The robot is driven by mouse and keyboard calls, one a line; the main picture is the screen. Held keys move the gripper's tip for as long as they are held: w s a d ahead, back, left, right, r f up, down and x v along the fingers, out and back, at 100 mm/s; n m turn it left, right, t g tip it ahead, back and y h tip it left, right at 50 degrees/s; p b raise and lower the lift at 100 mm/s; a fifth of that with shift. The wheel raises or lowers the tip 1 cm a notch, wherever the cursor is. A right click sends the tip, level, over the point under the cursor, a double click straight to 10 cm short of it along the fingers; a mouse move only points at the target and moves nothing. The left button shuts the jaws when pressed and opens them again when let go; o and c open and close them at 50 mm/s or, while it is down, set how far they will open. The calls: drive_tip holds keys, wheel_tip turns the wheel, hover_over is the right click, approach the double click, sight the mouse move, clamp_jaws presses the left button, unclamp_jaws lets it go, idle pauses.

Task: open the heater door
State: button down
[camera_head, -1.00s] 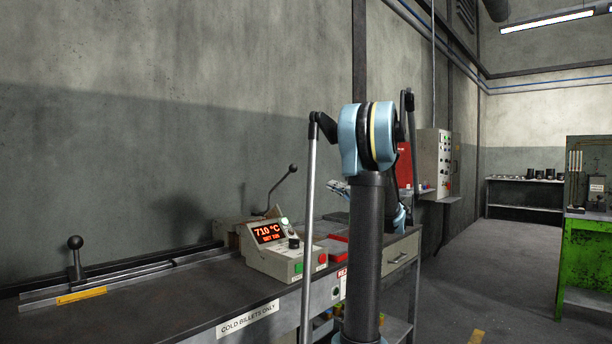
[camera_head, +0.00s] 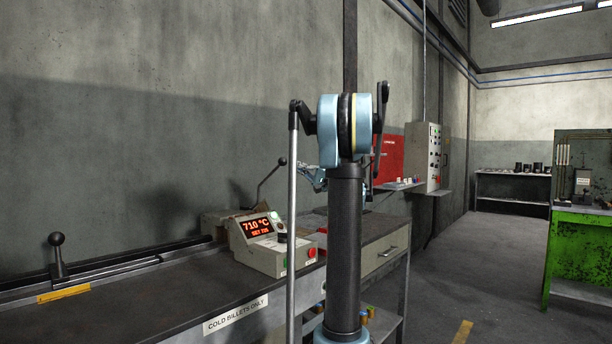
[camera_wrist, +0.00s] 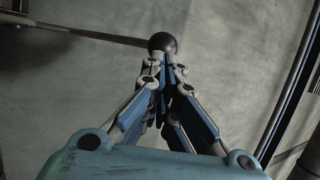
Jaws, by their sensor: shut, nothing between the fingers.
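A bent lever with a dark ball knob (camera_head: 282,161) rises behind the control box in the head view. The knob (camera_wrist: 162,43) also shows in the wrist view, its rod running off to the upper left. My gripper (camera_wrist: 167,62) has its blue fingers together and empty, tips at the knob's lower edge; I cannot tell whether they touch it. In the head view my gripper (camera_head: 304,172) is small, right of the knob, partly hidden by my arm. The control box (camera_head: 262,245) displays 710 °C. I cannot make out the heater door itself.
The bench (camera_head: 130,315) carries a rail with another ball-knobbed lever (camera_head: 57,250) at left. A red panel (camera_head: 390,157) and a grey switch cabinet (camera_head: 422,155) are along the wall. A green bench (camera_head: 575,260) stands at right. Floor between is clear.

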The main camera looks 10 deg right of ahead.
drive_tip(key=shift+x, duration=0.95)
drive_tip(key=shift+a+r, duration=0.1)
drive_tip(key=shift+r, duration=0.05)
